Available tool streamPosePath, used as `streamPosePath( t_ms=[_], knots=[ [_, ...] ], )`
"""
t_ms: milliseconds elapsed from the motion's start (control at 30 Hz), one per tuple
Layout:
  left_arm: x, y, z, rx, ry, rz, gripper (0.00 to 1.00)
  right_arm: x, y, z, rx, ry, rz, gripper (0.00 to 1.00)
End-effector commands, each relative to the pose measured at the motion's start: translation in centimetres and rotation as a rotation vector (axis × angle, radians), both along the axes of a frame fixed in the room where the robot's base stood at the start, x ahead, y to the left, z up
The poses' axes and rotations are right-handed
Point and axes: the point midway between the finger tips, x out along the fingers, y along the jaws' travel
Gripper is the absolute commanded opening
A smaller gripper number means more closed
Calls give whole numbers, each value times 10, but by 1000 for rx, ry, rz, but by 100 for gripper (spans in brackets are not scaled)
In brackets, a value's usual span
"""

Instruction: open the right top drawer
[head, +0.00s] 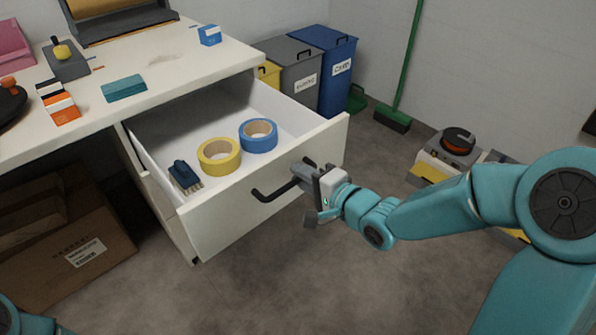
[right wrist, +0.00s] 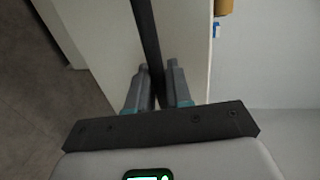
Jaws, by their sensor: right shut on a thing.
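The right top drawer (head: 262,192) of the white desk is pulled well out in the head view. Its black bar handle (head: 265,196) is on the front panel. My right gripper (head: 303,177) is shut on the handle near its right end. In the right wrist view the dark handle (right wrist: 147,40) runs between the two fingers of the right gripper (right wrist: 158,82). Inside the drawer lie a yellow tape roll (head: 219,156), a blue tape roll (head: 258,135) and a dark blue brush (head: 185,175). My left gripper is not in view.
The white desktop (head: 180,70) holds several small items. A cardboard box (head: 65,240) stands below at left. Grey (head: 293,66) and blue (head: 325,65) bins and a green broom (head: 395,115) stand behind the drawer. The floor in front of the drawer is clear.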

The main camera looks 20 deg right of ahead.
Motion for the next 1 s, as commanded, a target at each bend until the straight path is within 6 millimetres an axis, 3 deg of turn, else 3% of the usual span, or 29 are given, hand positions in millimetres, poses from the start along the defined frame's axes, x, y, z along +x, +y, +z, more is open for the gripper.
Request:
streamPosePath(
  t_ms=[533,567,600,1000],
  knots=[
    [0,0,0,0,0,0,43,-6,-3,0,0,-1,-1,0],
    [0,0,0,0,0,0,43,-7,-3,0,0,-1,-1,26],
    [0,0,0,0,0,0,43,-7,-3,0,0,-1,-1,35],
    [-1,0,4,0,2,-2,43,-16,-7,4,0,0,-2,35]
  ],
)
